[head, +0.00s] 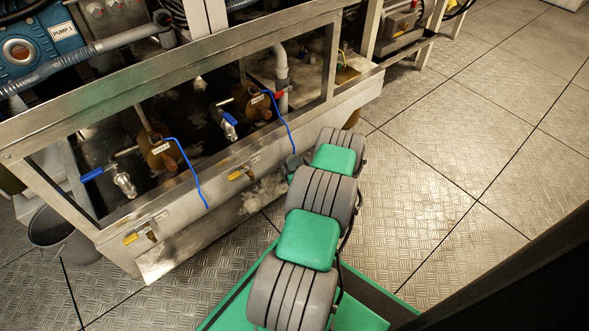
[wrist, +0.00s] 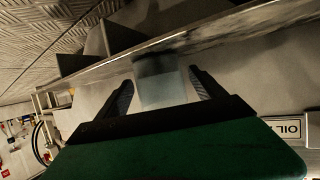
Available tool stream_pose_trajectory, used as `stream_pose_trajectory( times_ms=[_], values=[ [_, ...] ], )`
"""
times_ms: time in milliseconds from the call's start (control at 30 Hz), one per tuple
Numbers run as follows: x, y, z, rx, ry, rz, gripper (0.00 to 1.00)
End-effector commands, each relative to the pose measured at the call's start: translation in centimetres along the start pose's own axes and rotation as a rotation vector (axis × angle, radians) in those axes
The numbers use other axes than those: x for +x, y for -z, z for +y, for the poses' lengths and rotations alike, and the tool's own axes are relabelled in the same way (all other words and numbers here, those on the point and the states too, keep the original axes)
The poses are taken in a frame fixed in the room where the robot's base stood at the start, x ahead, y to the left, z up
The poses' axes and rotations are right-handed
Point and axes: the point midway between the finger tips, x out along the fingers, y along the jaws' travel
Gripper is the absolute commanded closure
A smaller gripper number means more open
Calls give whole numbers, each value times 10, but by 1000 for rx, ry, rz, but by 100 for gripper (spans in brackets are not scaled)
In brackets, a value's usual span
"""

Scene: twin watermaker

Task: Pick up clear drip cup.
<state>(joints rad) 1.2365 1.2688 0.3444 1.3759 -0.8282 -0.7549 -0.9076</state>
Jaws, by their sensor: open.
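In the wrist view a clear, frosted-looking drip cup (wrist: 162,88) is between the two fingers of my gripper (wrist: 160,78). The fingers are open, one on each side of the cup. A small gap seems to show at its sides, but I cannot tell whether either finger touches it. The cup is beneath a metal edge. In the head view my arm reaches to the front of the machine. I cannot make out the cup there, and my gripper is mostly hidden behind the arm.
The machine's metal frame (head: 180,88) and lower front panel (head: 195,205) stand close to my arm. A grey bucket (head: 62,238) stands at the left. The tread-plate floor (head: 450,140) at the right is clear.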

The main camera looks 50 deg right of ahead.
Motion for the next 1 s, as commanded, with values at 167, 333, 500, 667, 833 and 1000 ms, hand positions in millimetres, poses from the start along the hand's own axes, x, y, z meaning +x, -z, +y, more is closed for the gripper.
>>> stream_pose_trajectory(
  times_ms=[167, 333, 500, 667, 833, 1000],
  values=[
    [0, 0, -1, -1, 2, 0, 33],
    [0, 0, -1, -1, 2, 0, 46],
    [0, 0, -1, -1, 2, 0, 60],
    [0, 0, -1, -1, 2, 0, 73],
    [0, 0, -1, -1, 3, 0, 87],
    [0, 1, -1, -1, 2, 0, 93]
  ],
)
